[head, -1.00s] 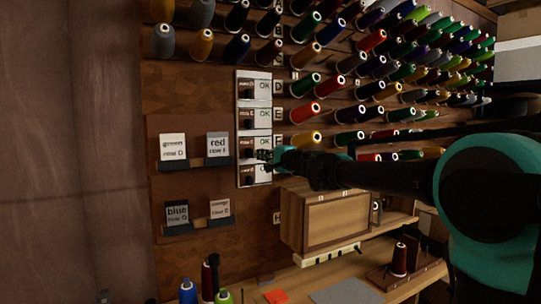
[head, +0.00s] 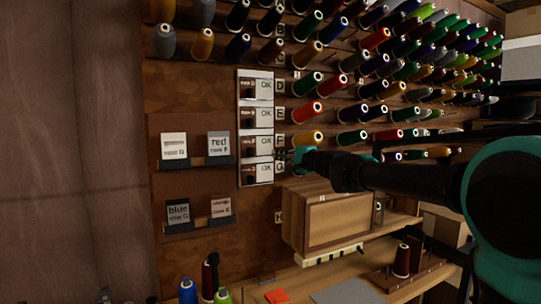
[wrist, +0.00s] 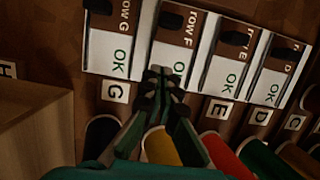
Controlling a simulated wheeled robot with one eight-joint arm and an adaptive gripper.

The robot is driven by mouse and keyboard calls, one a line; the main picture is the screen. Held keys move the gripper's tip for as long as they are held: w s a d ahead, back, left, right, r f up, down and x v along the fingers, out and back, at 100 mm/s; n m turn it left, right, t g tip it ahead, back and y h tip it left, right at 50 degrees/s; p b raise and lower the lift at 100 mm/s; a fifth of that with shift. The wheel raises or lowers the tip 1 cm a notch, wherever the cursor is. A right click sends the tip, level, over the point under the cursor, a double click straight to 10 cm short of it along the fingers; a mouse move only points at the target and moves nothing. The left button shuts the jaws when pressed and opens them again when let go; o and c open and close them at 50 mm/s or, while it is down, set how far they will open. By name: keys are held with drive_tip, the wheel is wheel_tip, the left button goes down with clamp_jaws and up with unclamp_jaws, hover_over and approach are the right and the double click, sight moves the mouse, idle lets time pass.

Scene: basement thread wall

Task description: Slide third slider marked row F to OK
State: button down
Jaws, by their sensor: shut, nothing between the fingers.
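The slider panel (head: 241,130) is a white upright strip on the wall with several stacked sliders. The third, marked row F (head: 250,146), has a dark left part and a white part with green OK. In the wrist view the row F slider (wrist: 187,32) lies between row G and row E. Its dark part is at the OK-free end, as on its neighbours. My gripper (head: 281,155) is shut and empty, just right of the panel. In the wrist view my gripper's fingertips (wrist: 165,76) overlap the lower edge of row F, by its OK. They hide the F tag there; contact cannot be told.
Thread spools (head: 307,138) stick out from the wall right of the panel, close to my gripper. A wooden cabinet (head: 335,222) stands below. Label cards (head: 219,145) sit on small holders to the left. Bare wall lies between cards and panel.

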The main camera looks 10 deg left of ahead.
drive_tip(key=v, duration=0.6)
drive_tip(key=shift+a, duration=0.1)
drive_tip(key=s+d+f+n+g+h, duration=0.2)
drive_tip(key=s+d+f, duration=0.15)
drive_tip(key=f, duration=0.65)
drive_tip(key=s+d+f+n+g+h, duration=0.15)
drive_tip(key=s+f, duration=0.35)
drive_tip(key=f, duration=0.5)
drive_tip(key=s+d+f+n+g+h, duration=0.2)
drive_tip(key=s+d+f+n, duration=0.15)
drive_tip(key=f, duration=0.55)
drive_tip(key=s+d+f+n+g+h, duration=0.1)
drive_tip(key=s+d+f+h, duration=0.7)
drive_tip(key=s+d+f, duration=0.9)
wheel_tip(320, 180, down, 3)
drive_tip(key=shift+d+r+g, duration=0.1)
drive_tip(key=shift+d+g, duration=0.25)
drive_tip(key=shift+g, duration=0.3)
drive_tip(key=shift+a, duration=0.1)
